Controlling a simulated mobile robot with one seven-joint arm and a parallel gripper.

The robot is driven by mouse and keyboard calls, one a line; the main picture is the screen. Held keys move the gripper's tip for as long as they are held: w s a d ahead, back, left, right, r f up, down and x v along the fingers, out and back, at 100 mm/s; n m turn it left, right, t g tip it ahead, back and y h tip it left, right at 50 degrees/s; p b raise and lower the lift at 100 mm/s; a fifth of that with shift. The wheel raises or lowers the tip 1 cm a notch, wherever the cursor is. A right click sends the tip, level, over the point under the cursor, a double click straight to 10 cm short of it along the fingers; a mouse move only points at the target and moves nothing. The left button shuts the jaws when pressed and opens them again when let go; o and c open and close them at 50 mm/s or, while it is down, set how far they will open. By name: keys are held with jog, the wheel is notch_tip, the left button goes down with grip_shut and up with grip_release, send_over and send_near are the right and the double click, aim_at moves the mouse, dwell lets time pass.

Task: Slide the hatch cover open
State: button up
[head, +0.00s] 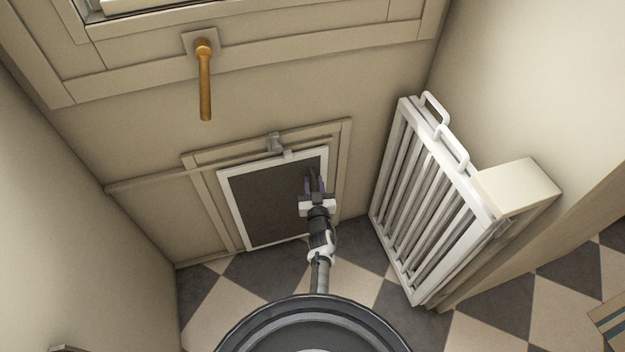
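The hatch cover (262,205) is a dark panel with a white frame, low on the beige wall. It hangs under a horizontal rail (150,183) by a grey bracket (275,142). The cover sits inside a beige trim frame, with bare trim showing on its left and right. My gripper (314,184) is in front of the right part of the cover, its fingers pointing at the panel near the right white edge. The fingertips are small and dark against the panel, so I cannot tell whether they touch it or hold a handle there.
A white slatted folding gate (430,205) stands at the right beside a cream post (515,185). An orange-brown lever handle (204,85) hangs from the window frame above. A side wall closes in on the left. Checkered floor (235,285) lies in front of the hatch.

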grip_shut()
dwell(0.3)
jog(key=shift+a, duration=0.1)
